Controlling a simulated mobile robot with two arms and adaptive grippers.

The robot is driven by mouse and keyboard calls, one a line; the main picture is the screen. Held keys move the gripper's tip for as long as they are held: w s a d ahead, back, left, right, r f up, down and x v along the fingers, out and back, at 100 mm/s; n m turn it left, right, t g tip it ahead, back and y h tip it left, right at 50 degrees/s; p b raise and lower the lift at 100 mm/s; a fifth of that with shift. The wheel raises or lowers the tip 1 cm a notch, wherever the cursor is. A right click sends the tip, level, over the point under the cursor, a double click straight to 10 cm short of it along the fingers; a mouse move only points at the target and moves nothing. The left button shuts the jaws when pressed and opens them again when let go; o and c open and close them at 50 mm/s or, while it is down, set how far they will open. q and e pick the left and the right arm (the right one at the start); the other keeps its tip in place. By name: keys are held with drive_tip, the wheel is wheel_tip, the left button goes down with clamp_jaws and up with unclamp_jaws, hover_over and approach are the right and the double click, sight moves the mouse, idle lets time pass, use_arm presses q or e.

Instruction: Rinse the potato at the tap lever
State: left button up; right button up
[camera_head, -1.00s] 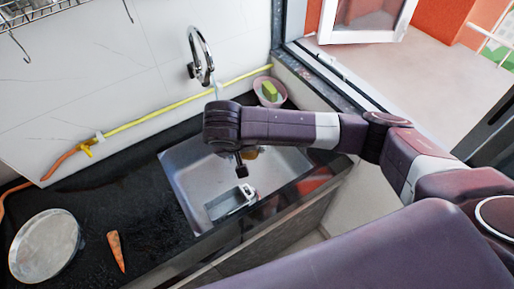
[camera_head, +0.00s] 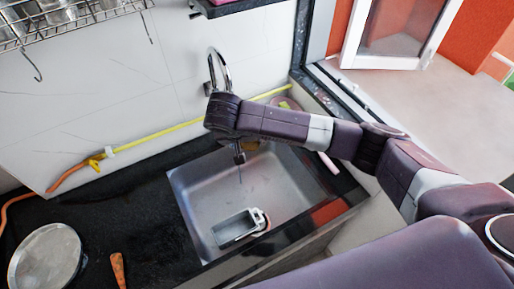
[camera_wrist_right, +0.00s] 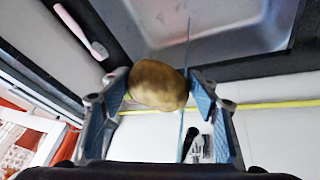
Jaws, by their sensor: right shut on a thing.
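The brown potato (camera_wrist_right: 158,85) is held between the two fingers of my right gripper (camera_wrist_right: 160,88) in the wrist view. In the head view the right gripper (camera_head: 239,156) points down over the back of the sink (camera_head: 270,190), close to the tap, and my arm hides the potato. The chrome tap (camera_head: 213,62) rises behind my wrist; its lower part is hidden. A thin bluish streak (camera_wrist_right: 188,40), which looks like running water, passes right beside the potato; I cannot tell whether it touches it. My left gripper is out of view.
A small metal container (camera_head: 236,229) sits in the sink. A pink bowl (camera_head: 290,103) is partly behind my arm. A round metal plate (camera_head: 45,258) and a carrot (camera_head: 118,270) lie on the black counter (camera_head: 150,215). A yellow hose (camera_head: 150,137) runs along the wall.

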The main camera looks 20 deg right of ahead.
drive_tip(key=shift+w+d+f+b, duration=0.1)
drive_tip(key=shift+w+f+b, duration=0.35)
drive_tip(key=shift+w, duration=0.25)
drive_tip(key=shift+w+d+b, duration=0.3)
drive_tip(key=shift+w+b, duration=0.2)
drive_tip(key=shift+b, duration=0.1)
drive_tip(key=shift+w+d+b, duration=0.25)
drive_tip(key=shift+w+b, duration=0.2)
drive_tip(key=shift+b, duration=0.15)
drive_tip(key=shift+w+b, duration=0.35)
drive_tip(key=shift+b, duration=0.05)
drive_tip(key=shift+w+a+f+b, duration=0.1)
drive_tip(key=shift+w+f+b, duration=0.15)
drive_tip(key=shift+w, duration=1)
drive_tip(key=shift+w+f+b, duration=0.15)
drive_tip(key=shift+w+b, duration=0.05)
drive_tip(key=shift+w, duration=1)
drive_tip(key=shift+a, duration=0.15)
drive_tip(key=shift+d+p, duration=0.6)
drive_tip(key=shift+d, duration=0.1)
drive_tip(key=shift+a, duration=0.25)
